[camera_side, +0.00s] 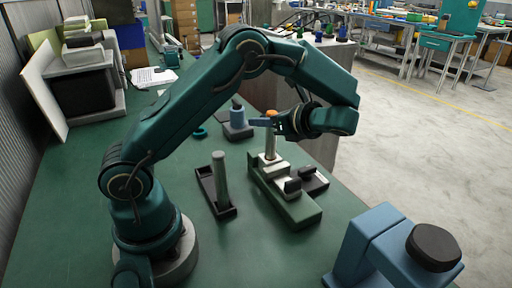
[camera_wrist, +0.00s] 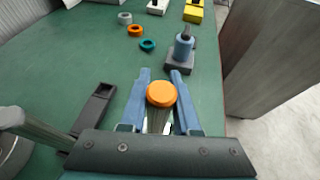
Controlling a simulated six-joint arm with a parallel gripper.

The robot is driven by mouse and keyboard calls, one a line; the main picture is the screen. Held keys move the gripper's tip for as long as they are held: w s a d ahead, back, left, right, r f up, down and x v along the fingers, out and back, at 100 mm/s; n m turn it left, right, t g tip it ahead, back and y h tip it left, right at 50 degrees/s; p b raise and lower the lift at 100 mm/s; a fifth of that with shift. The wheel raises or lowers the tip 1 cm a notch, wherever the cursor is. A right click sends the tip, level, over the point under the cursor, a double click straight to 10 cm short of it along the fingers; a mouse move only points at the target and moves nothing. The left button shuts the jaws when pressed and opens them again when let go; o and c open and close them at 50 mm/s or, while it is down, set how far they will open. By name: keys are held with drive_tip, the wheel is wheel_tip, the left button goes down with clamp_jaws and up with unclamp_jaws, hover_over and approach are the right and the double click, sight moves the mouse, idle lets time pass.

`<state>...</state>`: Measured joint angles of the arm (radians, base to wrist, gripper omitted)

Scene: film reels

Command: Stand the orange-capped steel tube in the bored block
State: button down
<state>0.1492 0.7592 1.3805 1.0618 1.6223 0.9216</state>
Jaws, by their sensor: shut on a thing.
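The orange-capped steel tube (camera_side: 270,141) is upright between the fingers of my gripper (camera_side: 262,122). Its orange cap (camera_wrist: 161,94) shows from above in the wrist view, with a blue finger on each side. The gripper is shut on the tube just below the cap. In the side view the tube's lower end meets the top of a pale block (camera_side: 271,164) on a green base, which looks like the bored block. I cannot tell how deep the tube sits, as the bore is hidden. The block is mostly hidden in the wrist view.
A grey-green post (camera_side: 220,180) stands in a dark tray (camera_side: 207,186) to the left. A blue part on a grey base (camera_side: 237,126) stands behind the tube; it also shows in the wrist view (camera_wrist: 181,54). Orange (camera_wrist: 135,30) and teal (camera_wrist: 148,45) rings lie on the green bench.

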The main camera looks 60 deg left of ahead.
drive_tip(key=shift+f, duration=1)
drive_tip(key=shift+f, duration=0.6)
idle(0.6)
drive_tip(key=c, duration=0.9)
unclamp_jaws()
drive_tip(key=shift+d, duration=0.1)
drive_tip(key=v, duration=1)
drive_tip(key=shift+d+r, duration=0.15)
drive_tip(key=shift+d, duration=0.25)
